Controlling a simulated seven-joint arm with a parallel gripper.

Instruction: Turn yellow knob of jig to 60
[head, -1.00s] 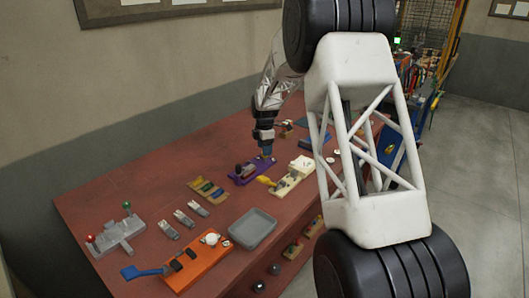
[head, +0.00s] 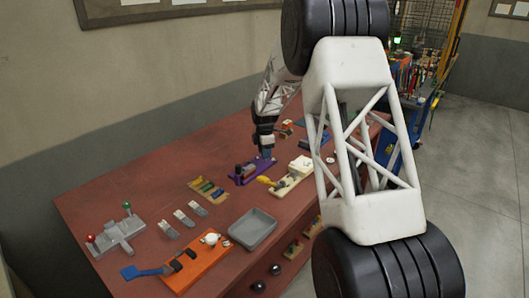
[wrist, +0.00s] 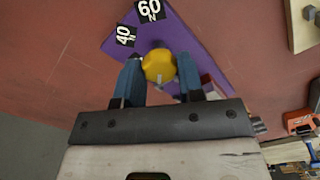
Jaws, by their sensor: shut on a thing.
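The jig is a purple plate (head: 244,177) on the red-brown table, and it also shows in the wrist view (wrist: 202,42). Its yellow knob (wrist: 158,65) sits between the two blue fingers of my gripper (wrist: 160,77), which are shut on it. Labels "40" (wrist: 125,36) and "60" (wrist: 149,10) stand on the plate beyond the knob, with 40 to the left and 60 nearer the top. The knob's pointer is not clear in view. In the head view my gripper (head: 266,153) reaches down at the right end of the purple jig, and its fingers hide the knob.
A cream fixture (head: 294,178) with a yellow handle stands close to the right of the jig. Bare table (head: 110,195) lies at the left.

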